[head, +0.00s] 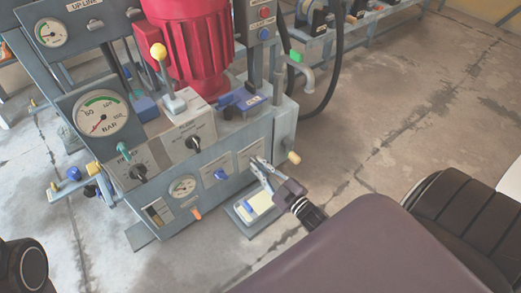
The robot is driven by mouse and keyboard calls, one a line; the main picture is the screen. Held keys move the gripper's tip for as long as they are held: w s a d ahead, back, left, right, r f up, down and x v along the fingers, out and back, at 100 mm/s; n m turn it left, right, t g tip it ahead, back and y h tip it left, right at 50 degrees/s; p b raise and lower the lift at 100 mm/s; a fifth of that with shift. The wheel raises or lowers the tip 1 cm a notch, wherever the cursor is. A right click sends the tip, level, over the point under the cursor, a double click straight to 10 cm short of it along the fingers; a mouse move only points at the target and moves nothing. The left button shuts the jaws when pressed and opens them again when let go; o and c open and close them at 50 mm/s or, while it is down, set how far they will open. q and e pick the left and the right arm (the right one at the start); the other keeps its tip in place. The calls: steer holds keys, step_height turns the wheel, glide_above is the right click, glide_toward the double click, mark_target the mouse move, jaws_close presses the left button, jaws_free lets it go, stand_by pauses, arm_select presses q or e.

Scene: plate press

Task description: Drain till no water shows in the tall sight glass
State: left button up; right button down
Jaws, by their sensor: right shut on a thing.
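My right gripper (262,172) reaches up from below to the right end of the machine's grey front panel (215,165). It is shut on a small handle there, below a white label; the fingers hide most of the handle. A dark narrow gauge window (157,211) sits low on the left of the panel and may be a sight glass. It is too small to read a water level. My left gripper is not in view.
A large BAR gauge (101,115) and red motor (190,45) stand above. A tan-tipped handle (293,157) sticks out right. Floor is clear at right.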

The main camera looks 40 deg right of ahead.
steer(key=shift+n, duration=1.1)
steer(key=shift+a+f, duration=0.1)
steer(key=c, duration=2)
jaws_free()
steer(key=s, duration=0.8)
steer(key=s+d, duration=0.1)
steer(key=s, duration=0.3)
